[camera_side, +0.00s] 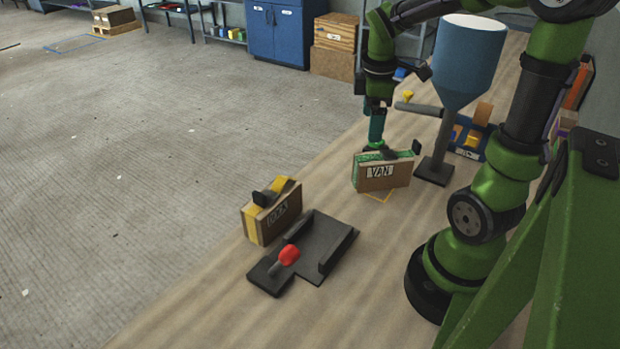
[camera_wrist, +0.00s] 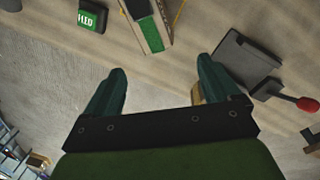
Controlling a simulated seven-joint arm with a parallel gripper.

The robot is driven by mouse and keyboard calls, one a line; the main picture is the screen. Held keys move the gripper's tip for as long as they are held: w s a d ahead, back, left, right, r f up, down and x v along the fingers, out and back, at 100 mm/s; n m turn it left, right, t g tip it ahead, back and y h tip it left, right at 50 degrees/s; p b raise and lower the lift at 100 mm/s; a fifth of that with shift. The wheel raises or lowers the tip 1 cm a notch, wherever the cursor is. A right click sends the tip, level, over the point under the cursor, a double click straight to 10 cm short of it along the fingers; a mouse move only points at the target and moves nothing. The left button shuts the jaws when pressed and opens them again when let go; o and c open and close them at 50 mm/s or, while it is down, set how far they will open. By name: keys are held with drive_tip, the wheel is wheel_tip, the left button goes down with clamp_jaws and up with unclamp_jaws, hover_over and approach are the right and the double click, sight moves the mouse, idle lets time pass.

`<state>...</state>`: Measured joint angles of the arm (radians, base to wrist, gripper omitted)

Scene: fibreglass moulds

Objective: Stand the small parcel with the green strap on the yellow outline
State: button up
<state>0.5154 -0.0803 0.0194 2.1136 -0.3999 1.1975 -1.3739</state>
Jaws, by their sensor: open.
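The small parcel with the green strap (camera_side: 382,178), a brown box labelled VAN, stands upright on the bench in the side view. A black piece sticks up at its top right. The yellow outline (camera_side: 379,197) shows at its front lower edge; the rest is hidden, so I cannot tell how well the parcel sits on it. My gripper (camera_side: 376,146) is at the parcel's far side, near its top. In the wrist view my gripper (camera_wrist: 163,80) is open and empty, and the parcel (camera_wrist: 151,30) lies ahead of the fingers, apart from them.
A yellow-strapped parcel (camera_side: 257,225) stands left, beside a black fixture (camera_side: 325,240) with a red-knobbed lever (camera_side: 288,256). A blue funnel on a stand (camera_side: 467,60) rises close behind the green-strapped parcel. A blue bin (camera_side: 467,152) is farther right. Bench in front is clear.

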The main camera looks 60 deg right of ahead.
drive_tip(key=s+a+r+m+t+y, duration=0.1)
drive_tip(key=a+r+m+t, duration=0.1)
drive_tip(key=a, duration=0.4)
drive_tip(key=s+a+r+m+t+y, duration=0.1)
drive_tip(key=a+r+m+t, duration=0.1)
drive_tip(key=a+m, duration=0.3)
drive_tip(key=s+a+r+m+t+y, duration=0.1)
drive_tip(key=a+r+m+t, duration=0.1)
drive_tip(key=a, duration=0.6)
drive_tip(key=shift+m+t, duration=0.3)
drive_tip(key=shift+m, duration=0.5)
